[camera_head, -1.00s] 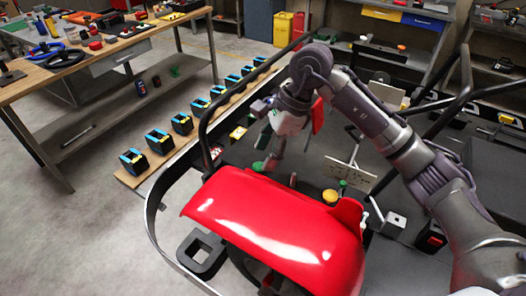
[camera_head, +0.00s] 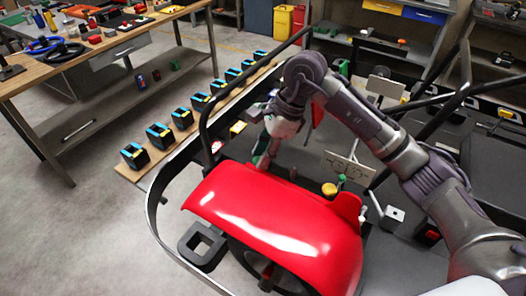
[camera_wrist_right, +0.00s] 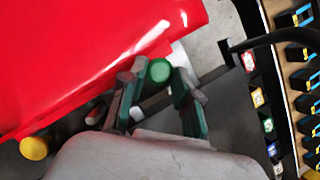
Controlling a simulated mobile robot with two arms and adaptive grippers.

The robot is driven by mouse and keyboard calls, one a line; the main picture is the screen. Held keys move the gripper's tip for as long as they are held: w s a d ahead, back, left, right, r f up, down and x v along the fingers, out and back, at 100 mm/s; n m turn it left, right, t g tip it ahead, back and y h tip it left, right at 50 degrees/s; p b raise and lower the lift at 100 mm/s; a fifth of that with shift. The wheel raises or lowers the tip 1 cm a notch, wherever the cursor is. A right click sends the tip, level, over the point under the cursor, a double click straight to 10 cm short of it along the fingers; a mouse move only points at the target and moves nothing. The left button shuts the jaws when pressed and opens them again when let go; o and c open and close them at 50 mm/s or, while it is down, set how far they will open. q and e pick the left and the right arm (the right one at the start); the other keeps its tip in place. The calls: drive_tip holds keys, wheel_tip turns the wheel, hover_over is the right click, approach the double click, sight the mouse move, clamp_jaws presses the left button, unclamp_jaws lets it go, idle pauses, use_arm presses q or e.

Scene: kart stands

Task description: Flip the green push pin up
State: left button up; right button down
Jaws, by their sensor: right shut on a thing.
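The green push pin (camera_wrist_right: 159,70) shows in the right wrist view as a round green top beside the edge of the red kart fender (camera_wrist_right: 90,50). My right gripper (camera_wrist_right: 157,84) is shut on it, with a finger on each side. In the head view my right gripper (camera_head: 262,160) points down behind the far edge of the red fender (camera_head: 270,215), and it hides the pin there. The pin's lower part is hidden. My left gripper is not in view.
A yellow knob (camera_head: 329,189) sits right of the gripper by the fender. Black kart frame tubes (camera_head: 207,125) rise at left and right. A row of black-and-blue boxes (camera_head: 160,136) stands on a wooden board beyond. A workbench (camera_head: 110,60) is at upper left.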

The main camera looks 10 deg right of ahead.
drive_tip(key=shift+r, duration=0.1)
drive_tip(key=shift+w+r+b, duration=0.1)
drive_tip(key=shift+r+b, duration=0.4)
drive_tip(key=shift+r, duration=0.3)
drive_tip(key=c, duration=0.8)
unclamp_jaws()
drive_tip(key=v, duration=1.2)
drive_tip(key=shift+d, duration=0.1)
drive_tip(key=shift+f, duration=0.1)
